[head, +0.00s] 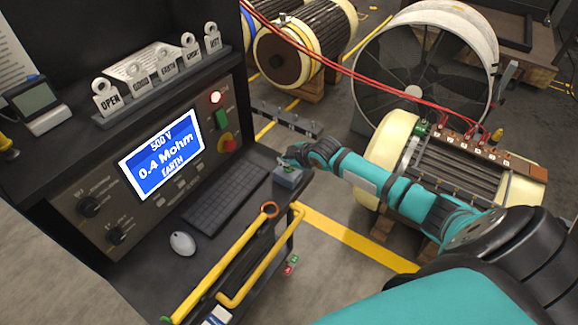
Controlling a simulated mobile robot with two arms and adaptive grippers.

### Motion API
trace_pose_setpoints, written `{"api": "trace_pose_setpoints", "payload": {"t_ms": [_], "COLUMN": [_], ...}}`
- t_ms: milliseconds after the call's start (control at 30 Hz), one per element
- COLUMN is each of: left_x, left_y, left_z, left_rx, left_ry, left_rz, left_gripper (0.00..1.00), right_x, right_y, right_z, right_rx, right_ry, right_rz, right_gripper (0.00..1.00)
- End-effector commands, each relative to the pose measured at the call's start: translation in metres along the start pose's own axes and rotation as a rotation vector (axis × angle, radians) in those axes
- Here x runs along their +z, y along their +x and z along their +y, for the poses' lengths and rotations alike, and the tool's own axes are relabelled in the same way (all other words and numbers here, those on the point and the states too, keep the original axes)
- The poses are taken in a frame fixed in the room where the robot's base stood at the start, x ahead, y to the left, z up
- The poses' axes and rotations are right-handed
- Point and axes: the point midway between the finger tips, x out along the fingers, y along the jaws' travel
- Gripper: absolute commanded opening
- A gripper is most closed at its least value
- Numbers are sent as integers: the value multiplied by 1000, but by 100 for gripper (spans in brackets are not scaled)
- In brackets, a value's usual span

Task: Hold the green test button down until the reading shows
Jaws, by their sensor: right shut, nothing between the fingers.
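My right gripper (284,166) is shut and empty. It reaches in from the right, with its fingertips at the top of a small grey box (289,180) on the right end of the console shelf. The fingertips cover part of the box top, so I cannot tell whether a button there is pressed. A green control (222,118) shows on the console panel, well apart from the gripper. The blue screen (161,154) reads "500 V", "0.4 Mohm" and "EARTH". My left gripper is not in view.
A keyboard (225,205), a mouse (182,243) and yellow bars (262,270) are nearby. A rotor (455,165) with red leads stands at right.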

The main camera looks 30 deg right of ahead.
Motion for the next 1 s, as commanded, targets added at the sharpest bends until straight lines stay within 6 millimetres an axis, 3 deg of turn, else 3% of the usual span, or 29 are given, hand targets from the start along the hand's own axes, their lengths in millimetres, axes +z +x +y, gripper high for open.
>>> {"api": "trace_pose_setpoints", "payload": {"t_ms": [167, 600, 1000], "left_x": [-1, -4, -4], "left_y": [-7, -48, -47], "left_z": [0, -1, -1], "left_rx": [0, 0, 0], "left_ry": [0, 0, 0], "left_rz": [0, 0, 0], "left_gripper": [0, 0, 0], "right_x": [-4, -26, -25], "right_y": [-5, -35, -35], "right_z": [4, 26, 26], "right_rx": [1, 0, 0], "right_ry": [0, 0, 0], "right_rz": [0, 0, 0], "right_gripper": [0, 0, 0]}}
